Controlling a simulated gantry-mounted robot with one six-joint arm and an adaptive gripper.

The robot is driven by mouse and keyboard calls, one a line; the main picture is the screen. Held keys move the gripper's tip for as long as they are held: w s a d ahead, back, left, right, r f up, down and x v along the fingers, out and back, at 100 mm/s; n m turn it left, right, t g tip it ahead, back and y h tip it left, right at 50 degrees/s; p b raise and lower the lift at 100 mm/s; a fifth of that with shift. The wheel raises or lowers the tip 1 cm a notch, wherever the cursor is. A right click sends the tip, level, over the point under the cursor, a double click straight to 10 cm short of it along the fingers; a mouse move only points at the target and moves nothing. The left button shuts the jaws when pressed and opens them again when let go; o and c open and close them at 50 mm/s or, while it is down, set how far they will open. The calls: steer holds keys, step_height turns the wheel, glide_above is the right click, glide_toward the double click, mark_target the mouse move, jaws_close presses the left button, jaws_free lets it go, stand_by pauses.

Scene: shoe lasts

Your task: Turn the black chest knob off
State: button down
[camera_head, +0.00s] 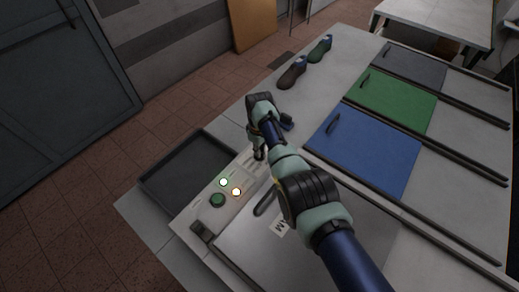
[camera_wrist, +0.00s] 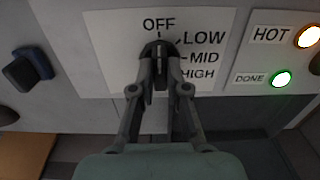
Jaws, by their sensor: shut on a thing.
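The black knob (camera_wrist: 158,46) is on a white dial plate (camera_wrist: 110,50) marked OFF, LOW, MID and HIGH in the wrist view. My gripper (camera_wrist: 160,62) is shut on the knob, its two fingers on either side of it. The top of the knob shows just below the word OFF, but the fingers cover most of it, so I cannot tell exactly which mark it points to. In the head view my gripper (camera_head: 260,153) is down at the far end of the control panel (camera_head: 205,214), and the knob is hidden there.
A dark blue knob (camera_wrist: 27,72) is left of the dial plate. The HOT light (camera_wrist: 307,37) glows orange and the DONE light (camera_wrist: 281,79) green. A green button (camera_head: 217,200), black tray (camera_head: 190,170), blue lid (camera_head: 365,150), green lid (camera_head: 393,100) and two shoe lasts (camera_head: 292,73) are around.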

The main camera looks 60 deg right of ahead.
steer(key=c, duration=1.2)
jaws_free()
steer(key=shift+o, duration=0.2)
step_height(320, 180, up, 12)
